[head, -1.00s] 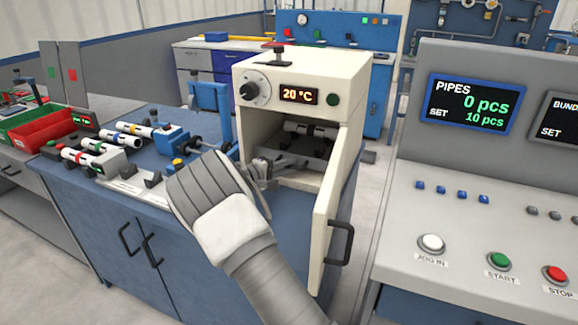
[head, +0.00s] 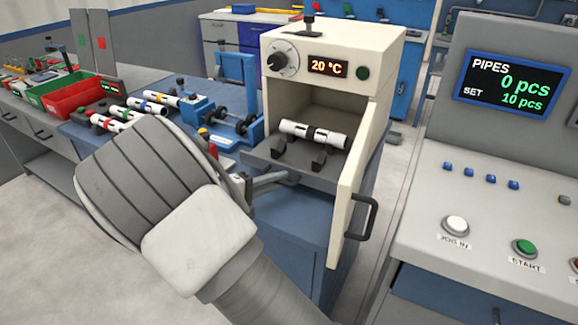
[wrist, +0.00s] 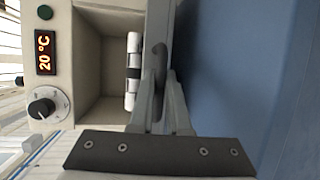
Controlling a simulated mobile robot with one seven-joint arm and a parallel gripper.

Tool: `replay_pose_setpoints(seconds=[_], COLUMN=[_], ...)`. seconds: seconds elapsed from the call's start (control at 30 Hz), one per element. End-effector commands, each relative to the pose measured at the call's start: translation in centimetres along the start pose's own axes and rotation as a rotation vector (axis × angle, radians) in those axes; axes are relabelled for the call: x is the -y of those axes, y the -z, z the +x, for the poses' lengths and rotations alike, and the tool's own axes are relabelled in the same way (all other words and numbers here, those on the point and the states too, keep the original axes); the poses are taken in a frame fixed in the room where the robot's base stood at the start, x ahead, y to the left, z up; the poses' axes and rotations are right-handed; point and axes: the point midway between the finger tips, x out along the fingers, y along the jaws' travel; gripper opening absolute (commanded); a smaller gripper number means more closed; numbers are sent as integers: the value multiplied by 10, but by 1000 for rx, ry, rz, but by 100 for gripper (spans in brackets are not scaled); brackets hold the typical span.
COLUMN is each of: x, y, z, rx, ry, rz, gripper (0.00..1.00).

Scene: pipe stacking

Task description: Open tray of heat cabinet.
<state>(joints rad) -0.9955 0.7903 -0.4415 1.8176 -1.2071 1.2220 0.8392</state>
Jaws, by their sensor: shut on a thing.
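The cream heat cabinet (head: 330,40) stands on a blue bench with its door (head: 357,185) swung open to the right. Its grey tray (head: 262,152) sticks out of the front opening. A white pipe with black bands (head: 313,135) lies across dark supports on the tray. My gripper (head: 285,178) is at the tray's front edge, partly hidden by my wrist. In the wrist view, which is turned sideways, my gripper (wrist: 158,80) is shut on the tray's handle (wrist: 161,52). The tray edge and the pipe (wrist: 132,72) show beside the fingers.
The open door's black handle (head: 364,218) juts out at right. A control console (head: 470,220) stands further right. Banded pipes (head: 125,115), a blue fixture (head: 235,115) and red (head: 90,95) and green bins lie to the left. The floor at lower left is clear.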

Motion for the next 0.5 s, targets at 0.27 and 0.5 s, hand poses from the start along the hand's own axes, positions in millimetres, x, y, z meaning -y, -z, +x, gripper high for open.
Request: replay_pose_setpoints(seconds=[0.27,0.5], x=[5,6], y=[-10,-12], z=[-26,-31], rx=[-1,0], ry=[0,-1], rz=[1,2], gripper=[0,0])
